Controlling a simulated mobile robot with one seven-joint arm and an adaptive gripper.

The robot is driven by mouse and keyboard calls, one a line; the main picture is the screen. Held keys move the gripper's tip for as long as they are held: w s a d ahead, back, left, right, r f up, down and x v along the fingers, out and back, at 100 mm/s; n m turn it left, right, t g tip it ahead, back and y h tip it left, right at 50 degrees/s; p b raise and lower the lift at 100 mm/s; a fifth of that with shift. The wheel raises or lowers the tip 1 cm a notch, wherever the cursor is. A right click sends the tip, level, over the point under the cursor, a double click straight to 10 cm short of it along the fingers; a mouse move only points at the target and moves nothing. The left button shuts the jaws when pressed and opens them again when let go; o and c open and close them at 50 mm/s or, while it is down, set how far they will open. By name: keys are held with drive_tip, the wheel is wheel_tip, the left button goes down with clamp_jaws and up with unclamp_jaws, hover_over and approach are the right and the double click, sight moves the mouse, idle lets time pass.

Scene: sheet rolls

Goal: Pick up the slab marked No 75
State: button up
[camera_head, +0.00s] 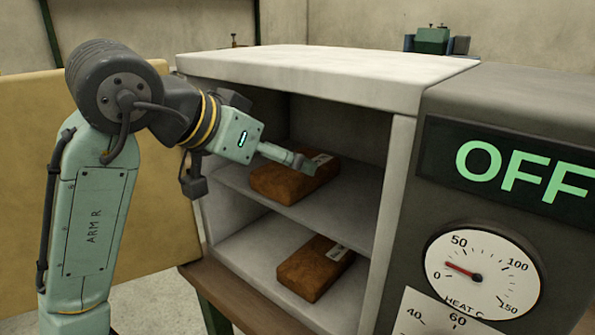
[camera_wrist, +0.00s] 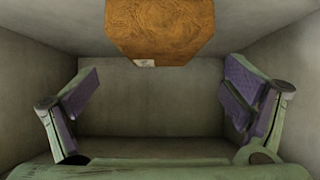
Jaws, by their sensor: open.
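Two brown slabs with small white labels lie in an open white cabinet. The upper slab (camera_head: 290,182) is on the upper shelf (camera_head: 233,178), and the lower slab (camera_head: 313,270) is on the cabinet floor. The label print is too small to read, so I cannot tell which is No 75. My gripper (camera_head: 306,164) reaches into the upper compartment, and its visible finger overlaps the upper slab in the head view. In the wrist view my gripper (camera_wrist: 160,103) is open with nothing between its fingers. One brown slab (camera_wrist: 160,28) with a white label shows at the top, beyond the fingers.
The cabinet's white top (camera_head: 330,75) and side walls enclose the compartments closely. To the right is a dark panel reading OFF (camera_head: 520,172) with a heat dial (camera_head: 483,275) whose needle sits low. A tan board (camera_head: 30,180) stands behind my arm at the left.

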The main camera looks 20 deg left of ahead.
drive_tip(key=shift+p+x, duration=0.35)
drive_tip(key=shift+x, duration=2.05)
drive_tip(key=shift+s+f, duration=0.1)
drive_tip(key=shift+c, duration=0.6)
drive_tip(key=c, duration=1.5)
